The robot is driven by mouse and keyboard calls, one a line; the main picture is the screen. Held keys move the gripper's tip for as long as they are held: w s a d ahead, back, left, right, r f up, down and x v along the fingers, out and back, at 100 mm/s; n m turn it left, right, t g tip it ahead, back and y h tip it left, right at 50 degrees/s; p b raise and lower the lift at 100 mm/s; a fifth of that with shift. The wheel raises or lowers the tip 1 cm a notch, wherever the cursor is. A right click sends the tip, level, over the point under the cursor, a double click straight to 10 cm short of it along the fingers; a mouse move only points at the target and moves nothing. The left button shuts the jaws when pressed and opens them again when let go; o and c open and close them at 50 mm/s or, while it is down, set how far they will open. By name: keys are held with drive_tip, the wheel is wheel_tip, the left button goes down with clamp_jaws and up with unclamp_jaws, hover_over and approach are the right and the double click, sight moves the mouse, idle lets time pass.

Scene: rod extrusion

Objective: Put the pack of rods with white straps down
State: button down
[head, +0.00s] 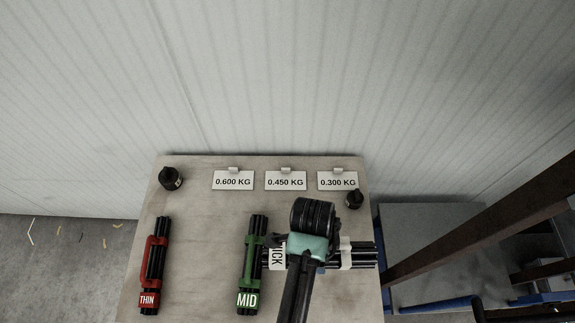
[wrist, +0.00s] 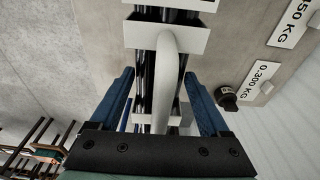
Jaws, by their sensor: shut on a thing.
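The pack of rods with white straps (head: 363,257) lies crosswise at the right of the table in the head view. Its label, partly hidden by my arm, shows "ICK". My gripper (head: 312,248) is over its middle and hides part of it. In the wrist view the pack's white handle (wrist: 167,70) runs between the two blue fingers of my gripper (wrist: 160,78), which is shut on it. The black rods show on both sides of the handle. I cannot tell whether the pack touches the table.
A green-strapped "MID" pack (head: 251,265) lies close to the left of the white one. A red-strapped "THIN" pack (head: 154,265) lies at the table's left. Black weights (head: 170,179) (head: 354,199) and weight signs (head: 286,181) line the back. The table (head: 205,225) is bare between the red and green packs.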

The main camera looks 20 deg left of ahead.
drive_tip(key=shift+s+f, duration=0.1)
drive_tip(key=shift+f, duration=0.3)
wheel_tip(320, 180, down, 9)
drive_tip(key=shift+f, duration=0.1)
idle(0.3)
unclamp_jaws()
drive_tip(key=shift+f, duration=0.1)
